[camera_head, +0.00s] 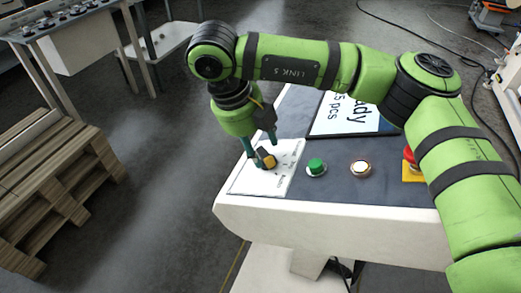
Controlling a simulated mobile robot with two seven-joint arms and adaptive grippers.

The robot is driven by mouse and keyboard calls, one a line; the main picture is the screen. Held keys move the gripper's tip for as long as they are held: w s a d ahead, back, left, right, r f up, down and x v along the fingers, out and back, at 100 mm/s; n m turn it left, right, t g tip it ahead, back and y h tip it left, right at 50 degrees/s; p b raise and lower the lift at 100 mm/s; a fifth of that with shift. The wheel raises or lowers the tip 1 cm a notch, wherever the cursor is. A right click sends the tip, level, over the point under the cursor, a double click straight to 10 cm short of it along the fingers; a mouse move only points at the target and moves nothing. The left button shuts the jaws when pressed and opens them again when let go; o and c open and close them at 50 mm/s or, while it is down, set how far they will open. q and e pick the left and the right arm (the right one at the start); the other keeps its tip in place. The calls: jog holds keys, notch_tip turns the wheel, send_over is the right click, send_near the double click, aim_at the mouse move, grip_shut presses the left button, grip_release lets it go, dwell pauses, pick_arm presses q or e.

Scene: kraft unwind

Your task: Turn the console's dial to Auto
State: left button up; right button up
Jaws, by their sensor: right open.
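The console (330,223) stands in front of me with a dark sloped top and a white front edge. Its dial (266,159), a yellow and black knob, sits on a white labelled plate (248,186) at the left of the top. The small lettering on the plate is too small to read, so I cannot tell the dial's setting. My right gripper (259,150) points down at the dial, with its fingers apart on either side of the knob. I cannot tell whether they touch it. My left gripper is not in view.
A green button (317,166), a white lit button (361,168) and a red emergency button (411,156) sit to the dial's right. Wooden pallets (60,185) stand at the left.

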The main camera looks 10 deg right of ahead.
jog(key=v, duration=0.9)
